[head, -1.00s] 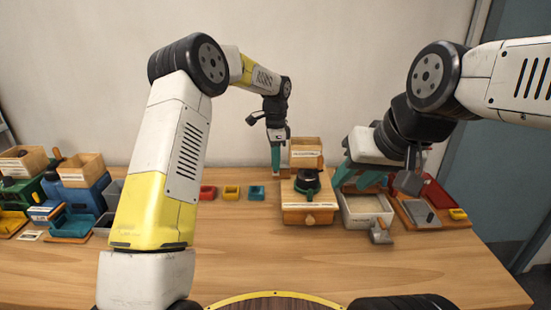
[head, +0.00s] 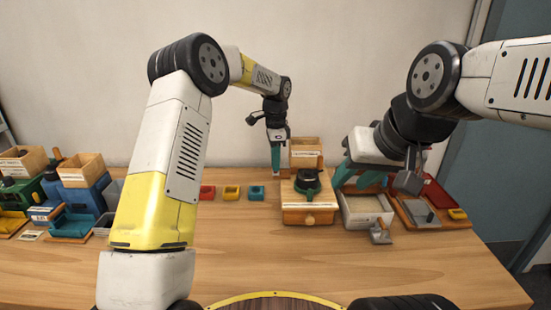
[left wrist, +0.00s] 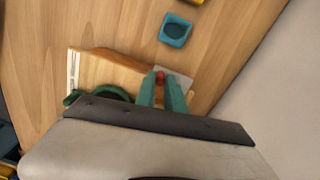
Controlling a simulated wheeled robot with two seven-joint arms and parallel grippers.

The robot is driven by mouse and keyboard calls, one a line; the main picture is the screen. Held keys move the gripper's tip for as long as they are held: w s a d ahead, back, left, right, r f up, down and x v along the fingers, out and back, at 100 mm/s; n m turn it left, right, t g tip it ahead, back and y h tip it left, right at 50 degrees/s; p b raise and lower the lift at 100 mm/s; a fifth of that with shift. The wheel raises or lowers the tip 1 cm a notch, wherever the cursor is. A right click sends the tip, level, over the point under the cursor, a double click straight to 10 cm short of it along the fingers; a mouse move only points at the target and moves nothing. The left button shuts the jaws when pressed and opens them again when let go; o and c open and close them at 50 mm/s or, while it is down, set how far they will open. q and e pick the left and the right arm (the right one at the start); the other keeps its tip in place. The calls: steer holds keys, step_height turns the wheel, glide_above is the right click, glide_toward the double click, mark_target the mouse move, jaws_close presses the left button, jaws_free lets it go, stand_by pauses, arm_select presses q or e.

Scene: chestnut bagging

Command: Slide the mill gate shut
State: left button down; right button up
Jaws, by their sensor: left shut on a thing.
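The mill (head: 308,207) is a wooden box with a green and dark top, a front knob and a wooden hopper (head: 305,146) behind. My left gripper (head: 276,172) points down at the mill's left rear side. In the left wrist view, its teal fingers (left wrist: 160,82) are shut on a small red knob (left wrist: 160,75). A flat grey gate plate (left wrist: 180,80) lies beside the knob at the end of the mill's wooden body (left wrist: 110,68). The fingers hide part of the plate. My right gripper (head: 360,180) has its fingers apart above a pale bin, right of the mill.
The pale bin (head: 366,222) stands right of the mill, with a grey scoop (head: 380,232) by its front. A red tray (head: 435,195) lies further right. Red, yellow and teal cups (head: 231,193) sit left of the mill. Coloured machines (head: 80,190) crowd the far left. The front table is clear.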

stand_by(0.4)
arm_select(q)
steer(key=shift+d+r, duration=0.1)
steer(key=shift+d, duration=1.4)
steer(key=c, duration=1.4)
jaws_free()
steer(key=shift+d, duration=0.1)
step_height(320, 180, up, 8)
